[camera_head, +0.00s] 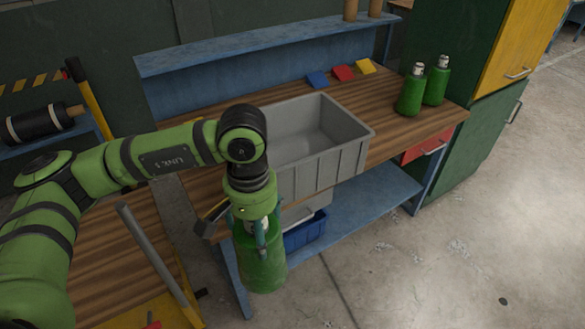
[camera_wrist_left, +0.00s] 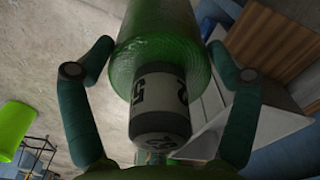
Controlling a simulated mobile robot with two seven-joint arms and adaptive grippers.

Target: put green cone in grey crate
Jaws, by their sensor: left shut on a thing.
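My left gripper (camera_head: 262,235) points down in front of the bench and is shut on a green bottle (camera_head: 262,268), which hangs upright. In the left wrist view the fingers (camera_wrist_left: 160,55) lie on either side of the green bottle (camera_wrist_left: 160,35), whose pale and dark neck has figures on it. The grey crate (camera_head: 335,165) stands on the wooden bench, behind and to the right of the gripper. The crate's visible inside is empty; my arm hides its left part. I see no clear cone shape. My right gripper is not in view.
Two green bottles (camera_head: 411,92) stand on the bench right of the crate. Blue, red and yellow cards (camera_head: 343,73) lie behind it. A blue bin (camera_head: 305,232) sits on the lower shelf (camera_head: 370,210). Open floor (camera_head: 470,230) lies at the right.

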